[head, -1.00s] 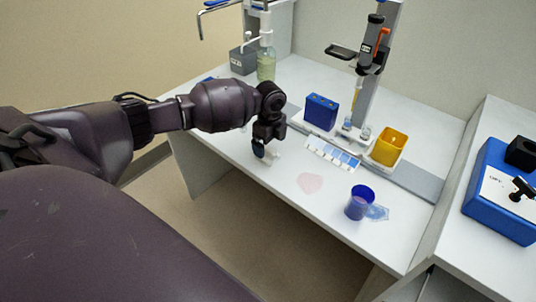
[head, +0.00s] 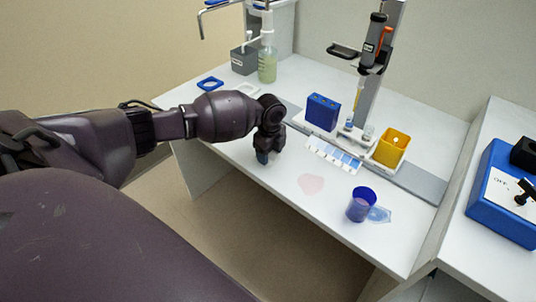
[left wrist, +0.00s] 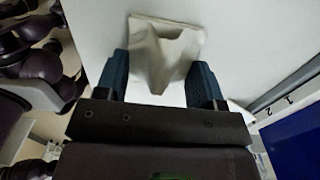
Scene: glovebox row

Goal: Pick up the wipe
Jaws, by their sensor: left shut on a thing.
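My left gripper (head: 263,158) is low over the left front part of the white bench in the head view. In the left wrist view its two blue fingers (left wrist: 160,80) are on either side of a pale, creased wipe (left wrist: 167,38). The gripper is shut on the wipe, which is bunched up between the fingers and spreads out beyond them. In the head view the wipe is hidden behind the gripper. My right gripper is not in view.
A pink spill (head: 311,184) lies right of the gripper, and a blue cup (head: 361,204) stands near the front edge. Behind are a slide strip (head: 333,156), a blue box (head: 322,111), a yellow bin (head: 391,147) and a stand (head: 380,70). A bottle (head: 267,64) stands at the back left.

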